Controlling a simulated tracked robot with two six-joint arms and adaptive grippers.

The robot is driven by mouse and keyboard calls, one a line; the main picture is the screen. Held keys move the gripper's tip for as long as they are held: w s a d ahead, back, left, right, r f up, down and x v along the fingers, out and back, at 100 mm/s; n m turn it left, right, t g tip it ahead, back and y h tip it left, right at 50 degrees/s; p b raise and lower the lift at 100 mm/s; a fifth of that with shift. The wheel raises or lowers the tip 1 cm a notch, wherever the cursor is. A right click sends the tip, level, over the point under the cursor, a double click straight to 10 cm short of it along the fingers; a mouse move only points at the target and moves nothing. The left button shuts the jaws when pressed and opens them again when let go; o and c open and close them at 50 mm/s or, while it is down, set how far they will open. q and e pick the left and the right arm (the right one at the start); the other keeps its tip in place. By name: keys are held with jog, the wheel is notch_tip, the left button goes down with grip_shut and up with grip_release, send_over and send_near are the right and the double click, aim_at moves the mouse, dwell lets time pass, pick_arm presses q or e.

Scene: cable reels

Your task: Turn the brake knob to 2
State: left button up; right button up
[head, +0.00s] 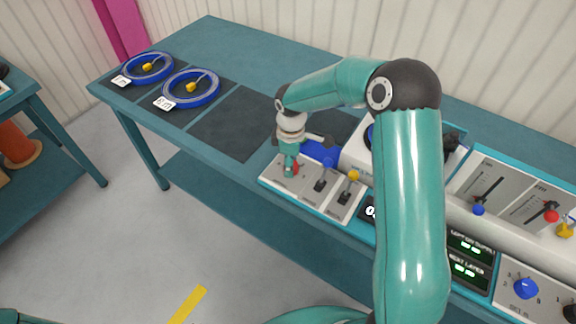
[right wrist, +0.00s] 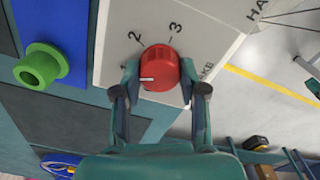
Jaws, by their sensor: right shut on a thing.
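The red brake knob (right wrist: 164,64) sits on a light panel with the numbers 2 and 3 printed above it in the right wrist view. Its white pointer mark is on its left side, towards a mark mostly hidden by a finger, below the 2. My right gripper (right wrist: 160,85) has its fingers on both sides of the knob and is shut on it. In the head view, the right gripper (head: 290,170) points down at the left end of the panel (head: 311,203), with a bit of the red knob (head: 296,167) showing. My left gripper is not in view.
A green spool piece (right wrist: 40,66) on a blue part is close by. Blue cable reels (head: 191,89) lie on dark mats at the far left.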

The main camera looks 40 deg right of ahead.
jog(key=m+b, duration=0.2)
jog(key=m, duration=0.1)
jog(key=m+b, duration=0.1)
jog(key=m, duration=0.1)
jog(key=shift+s+f, duration=0.25)
jog(key=shift+f, duration=0.05)
jog(key=m+b, duration=0.1)
jog(key=m, duration=0.1)
jog(key=shift+m+b, duration=0.3)
jog(key=shift+b, duration=0.05)
jog(key=shift+r+m+b, duration=0.1)
jog(key=shift+m+b, duration=0.5)
jog(key=shift+m, duration=0.9)
jog(key=o, duration=1.1)
jog(key=shift+r, duration=0.1)
jog(key=shift+o, duration=0.2)
jog(key=shift+w, duration=0.1)
jog(key=shift+r, duration=0.15)
